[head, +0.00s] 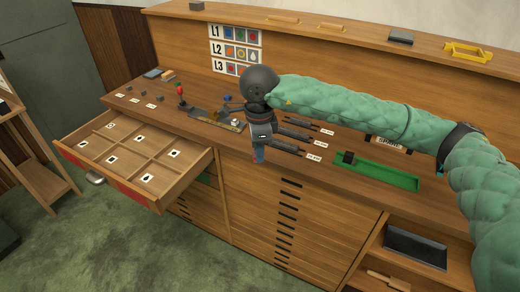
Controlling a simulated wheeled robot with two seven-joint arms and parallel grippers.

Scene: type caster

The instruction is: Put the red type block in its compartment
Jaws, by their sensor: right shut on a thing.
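My right gripper (259,157) points down in front of the counter's front edge, to the right of the open drawer. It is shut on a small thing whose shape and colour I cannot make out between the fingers. I cannot pick out the red type block for sure. The open drawer (138,192) at the left is divided into several compartments, with small white cards bearing dark marks in them. Its front is partly red. My left gripper is not in view.
The counter (330,158) carries a red-topped lever (181,92), small dark blocks, dark tools with labels and a green tray (376,172) with a dark block. A chart (236,48) marked L1, L2, L3 stands behind. The space above the drawer is clear.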

